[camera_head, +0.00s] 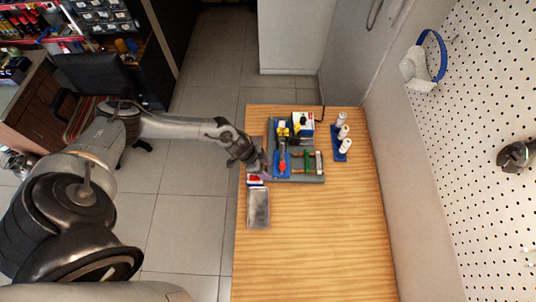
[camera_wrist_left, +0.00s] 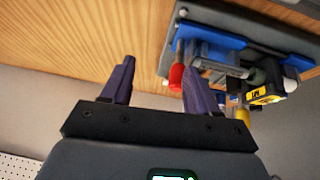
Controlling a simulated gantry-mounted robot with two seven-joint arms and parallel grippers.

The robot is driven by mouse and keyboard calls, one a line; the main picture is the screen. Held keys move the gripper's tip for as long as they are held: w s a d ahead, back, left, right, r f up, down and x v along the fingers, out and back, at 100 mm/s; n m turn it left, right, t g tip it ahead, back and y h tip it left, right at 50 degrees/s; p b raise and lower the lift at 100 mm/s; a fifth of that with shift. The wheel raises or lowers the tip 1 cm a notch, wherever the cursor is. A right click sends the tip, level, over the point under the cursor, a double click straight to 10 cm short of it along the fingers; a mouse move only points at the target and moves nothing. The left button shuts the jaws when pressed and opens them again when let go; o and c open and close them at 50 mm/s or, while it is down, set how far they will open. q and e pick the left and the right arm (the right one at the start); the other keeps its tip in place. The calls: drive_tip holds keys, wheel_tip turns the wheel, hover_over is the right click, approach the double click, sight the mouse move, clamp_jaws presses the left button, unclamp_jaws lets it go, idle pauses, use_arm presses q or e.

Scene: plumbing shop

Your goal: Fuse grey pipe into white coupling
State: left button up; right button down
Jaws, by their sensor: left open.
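My left gripper (camera_head: 264,175) is over the left edge of the wooden table, beside the grey board. In the left wrist view its two purple fingers (camera_wrist_left: 155,82) are wide apart with nothing between them. A blue fixture (camera_head: 282,160) with a red end stands on the board; the red part (camera_wrist_left: 177,77) shows close beside a finger. Three white cylinders (camera_head: 344,132), possibly couplings, stand on a blue holder on the right. A pale cylinder (camera_head: 319,162) lies at the board's right side; I cannot tell whether it is the grey pipe. A grey cylinder (camera_wrist_left: 226,69) shows beside the fixture.
A grey tray (camera_head: 258,224) lies on the table's left edge. The front of the table is clear. A pegboard wall (camera_head: 480,90) stands on the right.

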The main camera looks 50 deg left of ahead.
sight(283, 165)
use_arm(q)
drive_tip(key=w+r, duration=0.3)
drive_tip(key=w, duration=0.1)
drive_tip(key=shift+t, duration=0.4)
drive_tip(key=b+x, duration=0.4)
drive_tip(key=a+b+x, duration=0.1)
drive_tip(key=b+x, duration=0.1)
drive_tip(key=shift+w+d+f+b, duration=0.15)
drive_tip(key=shift+f+b, duration=0.15)
drive_tip(key=shift+f, duration=0.2)
drive_tip(key=shift+b+x, duration=0.8)
drive_tip(key=c, duration=0.8)
